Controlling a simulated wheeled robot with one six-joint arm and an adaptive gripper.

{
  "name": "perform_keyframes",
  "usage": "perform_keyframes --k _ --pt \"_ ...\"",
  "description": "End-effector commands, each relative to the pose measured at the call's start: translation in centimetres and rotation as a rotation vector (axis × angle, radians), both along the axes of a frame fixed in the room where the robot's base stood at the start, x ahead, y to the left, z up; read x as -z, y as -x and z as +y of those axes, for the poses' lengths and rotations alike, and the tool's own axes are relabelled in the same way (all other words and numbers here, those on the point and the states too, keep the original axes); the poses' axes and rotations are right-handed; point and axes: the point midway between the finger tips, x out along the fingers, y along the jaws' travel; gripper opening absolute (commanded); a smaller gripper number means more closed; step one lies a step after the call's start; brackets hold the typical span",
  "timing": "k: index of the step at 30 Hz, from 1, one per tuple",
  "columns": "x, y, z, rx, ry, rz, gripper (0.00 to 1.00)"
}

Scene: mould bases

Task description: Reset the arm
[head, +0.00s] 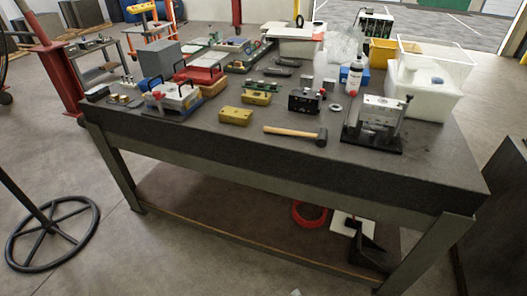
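My arm and my gripper do not show in the head view, so I cannot see how they are posed. A dark-topped workbench (240,143) fills the middle of the view. Yellow blocks (236,115), which may be mould bases, sit near its front edge. A hammer (295,133) with a wooden handle lies to their right. A silver metal block on a black stand (376,118) stands at the right front. A black block (305,101) is behind the hammer.
Red cases (203,72) and a grey box (160,58) crowd the left of the bench. White bins (424,95) and a bottle (362,80) stand at the right back. A round-based stand (52,233) is on the left floor. The front floor looks clear.

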Motion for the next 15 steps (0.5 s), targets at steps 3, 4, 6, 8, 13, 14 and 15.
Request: perform_keyframes --k 3,4,6,8,13,14,15 --pt "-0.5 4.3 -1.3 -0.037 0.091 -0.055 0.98" --pt "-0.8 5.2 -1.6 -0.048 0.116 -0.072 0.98" --pt "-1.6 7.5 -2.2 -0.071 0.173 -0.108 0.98" --pt "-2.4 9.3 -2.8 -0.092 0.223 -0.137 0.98" --pt "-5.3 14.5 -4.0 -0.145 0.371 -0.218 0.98" --pt "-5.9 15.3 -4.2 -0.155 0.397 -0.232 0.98" --pt "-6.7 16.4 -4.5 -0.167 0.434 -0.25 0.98"
